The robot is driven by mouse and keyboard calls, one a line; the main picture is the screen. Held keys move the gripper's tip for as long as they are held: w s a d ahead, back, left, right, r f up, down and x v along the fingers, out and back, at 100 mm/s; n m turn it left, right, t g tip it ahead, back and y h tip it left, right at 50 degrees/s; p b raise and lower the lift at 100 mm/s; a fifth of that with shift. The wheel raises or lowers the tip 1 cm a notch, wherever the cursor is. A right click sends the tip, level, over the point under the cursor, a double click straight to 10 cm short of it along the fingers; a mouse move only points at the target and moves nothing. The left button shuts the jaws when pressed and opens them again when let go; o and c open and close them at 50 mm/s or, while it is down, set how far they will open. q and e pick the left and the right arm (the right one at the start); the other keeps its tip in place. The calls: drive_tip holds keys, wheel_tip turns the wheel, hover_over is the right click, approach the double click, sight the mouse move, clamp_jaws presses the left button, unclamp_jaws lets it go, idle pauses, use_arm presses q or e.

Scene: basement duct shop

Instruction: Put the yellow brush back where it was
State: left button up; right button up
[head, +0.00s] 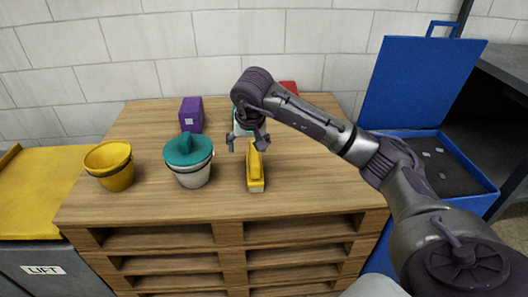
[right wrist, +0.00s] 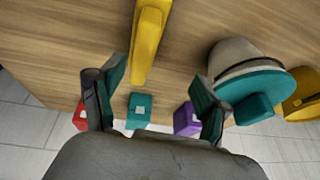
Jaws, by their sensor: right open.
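The yellow brush (head: 256,183) stands on the wooden pallet-like table (head: 130,205), near the middle of its front part. In the right wrist view the brush (right wrist: 149,42) lies beyond my fingertips, at the top of the picture. My right gripper (head: 248,146) is open, just behind and above the brush in the head view. In the right wrist view the gripper (right wrist: 158,78) has its fingers wide apart with nothing between them. Whether a finger touches the brush I cannot tell. My left gripper is not in view.
A yellow bucket (head: 117,178) and a white bucket with a teal lid (head: 193,178) stand left of the brush. A purple box (head: 191,115), a teal box (right wrist: 140,104) and a red box (head: 289,87) stand behind. An open blue case (head: 415,85) is at the right.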

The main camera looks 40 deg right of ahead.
drive_tip(key=s+a+f+m+y, duration=0.15)
drive_tip(key=a+y, duration=0.35)
drive_tip(key=a, duration=0.6)
drive_tip(key=s+a+f+m+y, duration=0.15)
drive_tip(key=a+y, duration=0.35)
drive_tip(key=a, duration=0.5)
drive_tip(key=s+a+r+m+t+y, duration=0.2)
drive_tip(key=a+r+m+t+y, duration=0.55)
drive_tip(key=m, duration=0.75)
drive_tip(key=w+d+f+m+t+h, duration=0.2)
drive_tip(key=d+m+t+h, duration=0.6)
drive_tip(key=m, duration=1.1)
drive_tip(key=s+d+f+m+g+h, duration=0.2)
drive_tip(key=d+f+m+h, duration=0.2)
drive_tip(key=f+m, duration=0.3)
drive_tip(key=s+d+f+m+g+h, duration=0.2)
drive_tip(key=d+f+m+h, duration=0.3)
drive_tip(key=m, duration=0.3)
drive_tip(key=s+a+f+m+g, duration=0.1)
drive_tip(key=s+f+m+g, duration=0.4)
drive_tip(key=s+f, duration=0.4)
drive_tip(key=s+f+m+g+y, duration=0.1)
drive_tip(key=s+f+m+g, duration=0.5)
drive_tip(key=s+f, duration=0.4)
drive_tip(key=s+g, duration=0.1)
drive_tip(key=s, duration=0.3)
drive_tip(key=shift+s+a+m, duration=0.15)
drive_tip(key=shift+a+m, duration=0.15)
drive_tip(key=shift+a, duration=0.1)
